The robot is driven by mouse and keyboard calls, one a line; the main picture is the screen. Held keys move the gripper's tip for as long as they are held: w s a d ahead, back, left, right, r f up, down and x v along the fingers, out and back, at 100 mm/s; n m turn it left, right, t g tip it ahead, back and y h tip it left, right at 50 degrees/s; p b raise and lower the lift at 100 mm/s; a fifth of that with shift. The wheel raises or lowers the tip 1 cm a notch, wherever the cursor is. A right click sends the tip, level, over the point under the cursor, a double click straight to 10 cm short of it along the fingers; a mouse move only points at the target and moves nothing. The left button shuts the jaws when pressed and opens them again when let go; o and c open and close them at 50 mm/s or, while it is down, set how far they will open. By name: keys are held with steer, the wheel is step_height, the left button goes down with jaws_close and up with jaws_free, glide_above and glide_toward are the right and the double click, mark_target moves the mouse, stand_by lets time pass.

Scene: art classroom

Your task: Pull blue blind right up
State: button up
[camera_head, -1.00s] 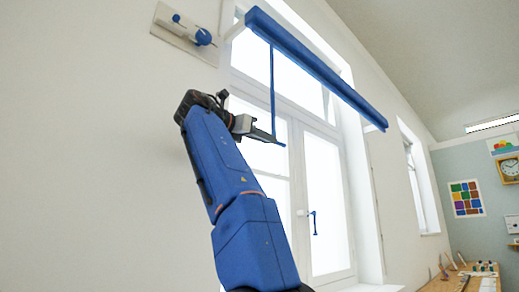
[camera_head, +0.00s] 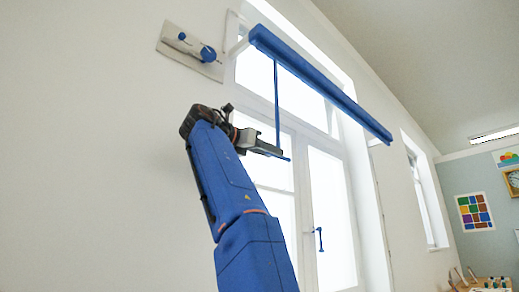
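The blue blind (camera_head: 320,84) shows as a long blue bar or roll along the top of the tall window, slanting down to the right in the picture. No blind cloth hangs below it. A thin blue cord (camera_head: 276,100) hangs straight down from near its left end. My gripper (camera_head: 272,150) is at the cord's lower end, in front of the window. A short blue piece (camera_head: 286,158) shows at the fingertips, where the cord ends. The fingers are seen from the side and small, so their grip on the cord cannot be made out.
A pale wall plate with blue round parts (camera_head: 208,55) is on the wall at upper left. The white window (camera_head: 300,140) has a blue handle (camera_head: 320,239). A table with art things (camera_head: 490,284) stands at lower right, far from my arm.

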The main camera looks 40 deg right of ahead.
steer(key=a, duration=1.7)
steer(key=shift+s+a, duration=0.15)
steer(key=shift+s, duration=0.15)
